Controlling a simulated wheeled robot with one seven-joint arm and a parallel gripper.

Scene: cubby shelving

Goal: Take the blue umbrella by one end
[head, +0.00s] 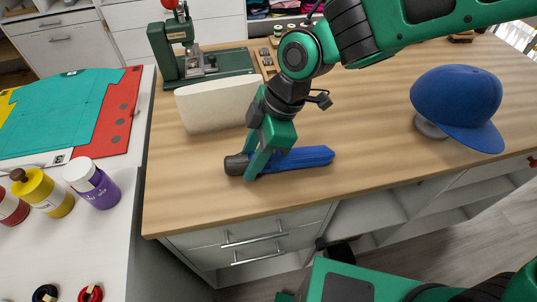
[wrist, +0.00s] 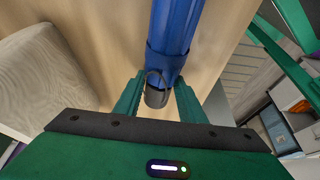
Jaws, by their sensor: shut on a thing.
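The blue umbrella (head: 305,157) lies on the wooden worktop, its dark handle end (head: 236,165) to the left and its blue body to the right. My gripper (head: 255,172) is at the handle end, its green fingers on both sides of the umbrella. In the wrist view the blue umbrella (wrist: 176,30) runs away from the gripper (wrist: 157,95), with its dark end between the fingers. The fingers are shut on it near that end. The finger in front hides part of the umbrella in the head view.
A cream pouch-like object (head: 215,105) stands just behind the gripper. A green press (head: 205,65) stands at the back. A blue cap (head: 456,98) sits on a stand at the right. Paint bottles (head: 95,185) stand on the white table at left. The worktop right of the umbrella is clear.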

